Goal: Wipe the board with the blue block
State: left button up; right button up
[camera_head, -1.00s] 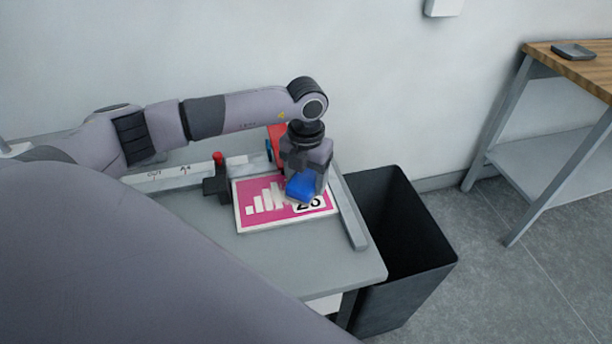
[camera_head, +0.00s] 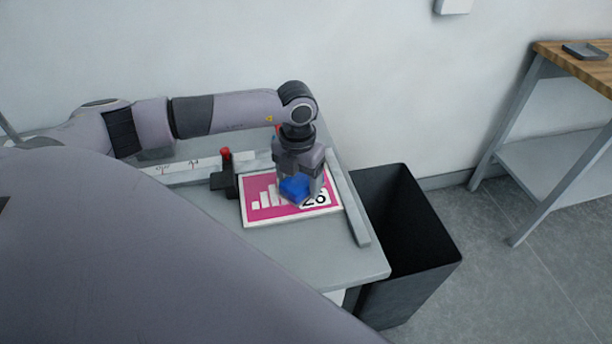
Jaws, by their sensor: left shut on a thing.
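The board (camera_head: 262,211) is a pink panel with a white border, white bars and a number near its right side. It lies flat on the grey table. My left gripper (camera_head: 295,186) points down over the right half of the board and is shut on the blue block (camera_head: 295,188). The block is low over the board, hiding part of the bars and number; I cannot tell whether it touches the surface. My right gripper does not show.
A marked white ruler (camera_head: 185,172) and a black stop (camera_head: 224,182) with a red knob lie left of the board. A grey rail (camera_head: 350,212) runs along its right. A black bin (camera_head: 410,255) stands beside the grey table (camera_head: 320,262). A wooden workbench (camera_head: 580,62) is far right.

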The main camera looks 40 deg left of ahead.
aim_at(283, 181)
pick_arm(q)
jog(key=shift+s+a+p, duration=0.2)
jog(key=shift+s+a, duration=0.65)
jog(key=shift+a, duration=0.2)
jog(key=shift+s+a+p, duration=0.15)
jog(key=shift+s+a, duration=0.7)
jog(key=shift+a, duration=0.2)
jog(key=shift+s+a+f, duration=0.1)
jog(key=shift+s+a, duration=0.65)
jog(key=shift+s, duration=0.1)
jog(key=shift+c, duration=0.6)
jog(key=shift+s, duration=0.25)
jog(key=shift+w+d+b, duration=0.35)
jog(key=shift+w+d, duration=0.8)
jog(key=shift+w, duration=0.05)
jog(key=shift+w+d, duration=0.45)
jog(key=shift+w, duration=0.05)
jog(key=shift+w+d+r+b, duration=0.15)
jog(key=shift+w+d+b, duration=0.2)
jog(key=shift+w, duration=0.3)
jog(key=shift+w+d+r+b, duration=0.1)
jog(key=shift+w+d, duration=0.35)
jog(key=shift+w, duration=0.2)
jog(key=shift+w+d+b, duration=0.6)
jog(key=shift+w+d, duration=0.3)
jog(key=shift+w, duration=0.25)
jog(key=shift+w+f, duration=0.1)
jog(key=shift+w, duration=0.05)
jog(key=shift+d, duration=0.1)
